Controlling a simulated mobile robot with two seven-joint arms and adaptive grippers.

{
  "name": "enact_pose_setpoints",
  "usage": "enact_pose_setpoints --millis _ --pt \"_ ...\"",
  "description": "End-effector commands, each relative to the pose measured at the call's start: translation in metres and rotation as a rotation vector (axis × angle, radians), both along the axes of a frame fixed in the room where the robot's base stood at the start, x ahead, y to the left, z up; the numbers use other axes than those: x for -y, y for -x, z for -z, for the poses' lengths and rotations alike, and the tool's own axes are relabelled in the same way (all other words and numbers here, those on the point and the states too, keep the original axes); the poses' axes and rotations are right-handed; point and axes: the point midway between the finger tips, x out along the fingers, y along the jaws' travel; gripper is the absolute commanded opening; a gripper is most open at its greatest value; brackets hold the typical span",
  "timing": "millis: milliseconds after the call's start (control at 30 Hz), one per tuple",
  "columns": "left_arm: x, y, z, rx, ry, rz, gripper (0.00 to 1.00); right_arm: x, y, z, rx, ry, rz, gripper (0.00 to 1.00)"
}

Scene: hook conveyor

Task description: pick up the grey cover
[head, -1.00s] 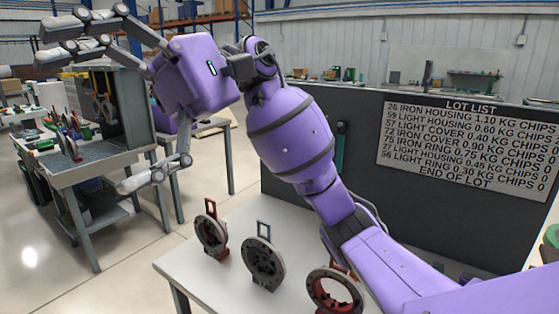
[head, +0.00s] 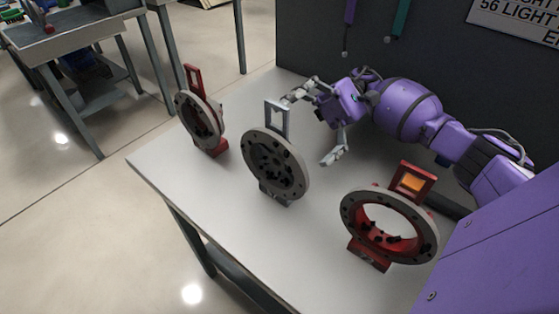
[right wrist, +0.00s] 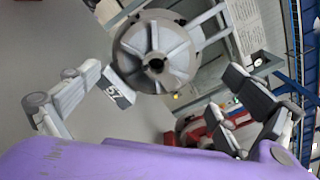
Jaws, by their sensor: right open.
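The grey cover (head: 272,165), a round dark-faced disc with a grey loop handle (head: 277,118), stands upright on its foot in the middle of the white table. My right gripper (head: 317,126) is open and empty just behind and right of it. One finger shows close to the handle; I cannot tell if it touches. My left gripper is out of view.
A grey disc with a red handle (head: 200,120) stands left of the cover on the table (head: 215,205). A red ring part (head: 385,228) stands to the right. A dark panel (head: 300,45) rises behind. The table's front left is bare.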

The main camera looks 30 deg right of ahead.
Motion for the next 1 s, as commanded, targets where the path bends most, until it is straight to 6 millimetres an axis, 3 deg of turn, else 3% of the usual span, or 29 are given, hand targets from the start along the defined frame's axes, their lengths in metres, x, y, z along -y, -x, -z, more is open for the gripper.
enact_pose_setpoints --millis 500,800,1000 --pt "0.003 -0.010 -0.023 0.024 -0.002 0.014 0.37 -0.064 0.018 0.000 0.003 0.000 -0.003 1.00" --pt "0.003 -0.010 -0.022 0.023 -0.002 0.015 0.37 -0.069 0.019 0.002 0.002 0.001 -0.001 1.00" --pt "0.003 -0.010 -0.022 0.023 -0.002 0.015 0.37 -0.069 0.019 0.002 0.002 0.001 -0.001 0.74"
